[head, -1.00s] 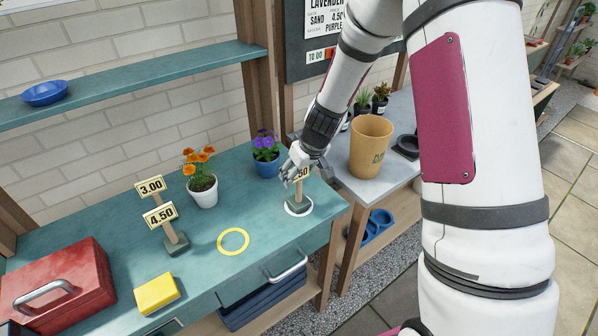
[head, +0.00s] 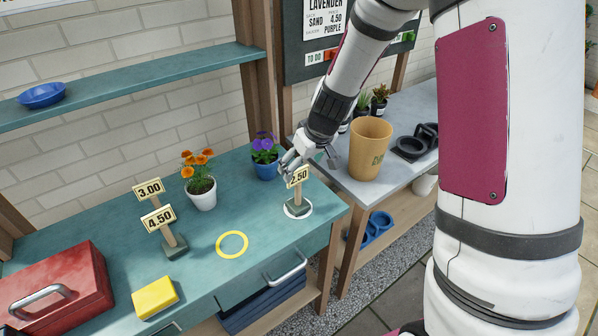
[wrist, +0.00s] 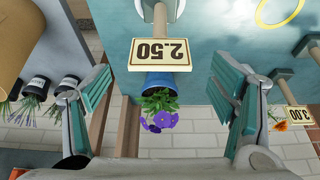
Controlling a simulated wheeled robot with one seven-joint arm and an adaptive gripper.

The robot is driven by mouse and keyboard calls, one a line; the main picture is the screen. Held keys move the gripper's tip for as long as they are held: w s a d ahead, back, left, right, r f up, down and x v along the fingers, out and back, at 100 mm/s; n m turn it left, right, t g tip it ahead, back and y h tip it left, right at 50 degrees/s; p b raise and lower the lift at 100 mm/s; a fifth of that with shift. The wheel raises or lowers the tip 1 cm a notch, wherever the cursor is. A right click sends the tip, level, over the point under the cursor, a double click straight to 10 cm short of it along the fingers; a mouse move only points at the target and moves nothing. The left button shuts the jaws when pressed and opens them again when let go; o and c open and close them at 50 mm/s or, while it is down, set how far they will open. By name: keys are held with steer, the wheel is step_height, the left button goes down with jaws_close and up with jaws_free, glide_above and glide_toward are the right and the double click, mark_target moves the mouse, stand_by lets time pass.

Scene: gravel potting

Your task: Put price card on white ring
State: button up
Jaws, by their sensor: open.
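The 2.50 price card (head: 299,177) stands upright on its grey block base on the white ring (head: 299,217), at the right end of the teal bench. The ring shows around the base. In the wrist view the 2.50 card (wrist: 161,54) appears upside down between and beyond my spread fingers (wrist: 165,88), with a gap on both sides. Its base is only partly seen there.
A blue pot with purple flowers (head: 265,160) stands close behind my gripper. The 3.00 card (head: 149,189), 4.50 card (head: 158,218), orange-flower pot (head: 202,194), yellow ring (head: 232,244), yellow block (head: 155,297) and red toolbox (head: 62,289) are further left. A tan pot (head: 370,150) stands right.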

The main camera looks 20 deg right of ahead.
steer(key=s+a+r+m, duration=0.1)
steer(key=s+r, duration=0.6)
steer(key=r, duration=0.2)
steer(key=s+a+r, duration=0.1)
steer(key=s+r, duration=0.6)
steer(key=r, duration=0.3)
steer(key=s+d+r+m+t+h, duration=0.1)
steer(key=s+r+m, duration=0.1)
steer(key=s, duration=1.1)
steer(key=shift+s+d+r+m, duration=0.2)
steer(key=shift+s+r+m, duration=0.15)
steer(key=shift+r, duration=0.5)
